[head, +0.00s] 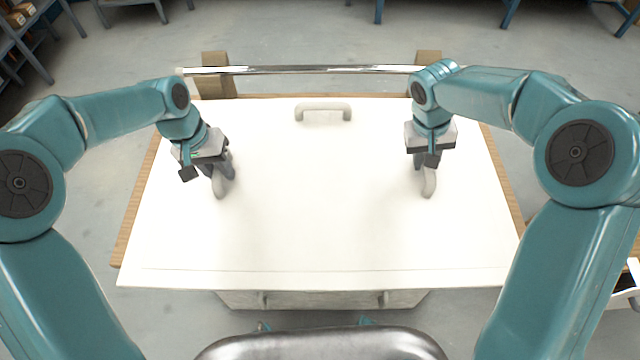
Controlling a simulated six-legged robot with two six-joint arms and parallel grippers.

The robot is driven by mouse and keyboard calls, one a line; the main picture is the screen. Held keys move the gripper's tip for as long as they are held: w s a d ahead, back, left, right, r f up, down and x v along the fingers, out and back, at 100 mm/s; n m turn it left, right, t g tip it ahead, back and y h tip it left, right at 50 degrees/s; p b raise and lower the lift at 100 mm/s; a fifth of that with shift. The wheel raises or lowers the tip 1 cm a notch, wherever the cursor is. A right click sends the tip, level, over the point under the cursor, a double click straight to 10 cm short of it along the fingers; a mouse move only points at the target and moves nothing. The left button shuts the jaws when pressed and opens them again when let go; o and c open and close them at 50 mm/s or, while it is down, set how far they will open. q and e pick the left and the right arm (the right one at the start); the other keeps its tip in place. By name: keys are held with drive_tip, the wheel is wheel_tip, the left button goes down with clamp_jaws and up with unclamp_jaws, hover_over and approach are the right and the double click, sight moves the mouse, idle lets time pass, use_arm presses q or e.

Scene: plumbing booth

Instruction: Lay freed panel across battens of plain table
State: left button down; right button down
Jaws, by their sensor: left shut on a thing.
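A large white panel (320,220) lies flat or nearly flat in front of me, over a wood-edged table (135,215). Whether it touches the table or any battens under it is hidden. A grey handle (323,112) stands free on its far middle. My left gripper (218,180) is over the panel's left part, shut on a grey handle (221,190) there. My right gripper (428,175) is at a similar grey handle (429,186) on the right part. Its fingers are mostly hidden, so its grip is unclear.
A chrome bar (310,69) runs across two wooden supports (217,72) beyond the panel's far edge. A pale cabinet front (323,299) shows below the near edge. A white bin (627,290) is at the right. Blue shelving (20,40) stands far left; grey floor between is clear.

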drive_tip(key=shift+a+r, duration=0.1)
use_arm(q)
drive_tip(key=shift+a, duration=0.15)
use_arm(e)
drive_tip(key=shift+a, duration=0.1)
use_arm(q)
drive_tip(key=shift+w+f, duration=0.15)
drive_tip(key=shift+f, duration=0.1)
use_arm(e)
drive_tip(key=shift+w+f, duration=0.15)
drive_tip(key=shift+f, duration=0.1)
use_arm(q)
drive_tip(key=shift+f, duration=0.1)
use_arm(e)
drive_tip(key=shift+f, duration=0.15)
use_arm(q)
drive_tip(key=shift+d, duration=0.2)
use_arm(e)
drive_tip(key=shift+d, duration=0.2)
use_arm(q)
drive_tip(key=shift+a, duration=0.1)
use_arm(e)
drive_tip(key=shift+a, duration=0.1)
use_arm(q)
drive_tip(key=shift+f, duration=0.1)
use_arm(e)
drive_tip(key=shift+f, duration=0.1)
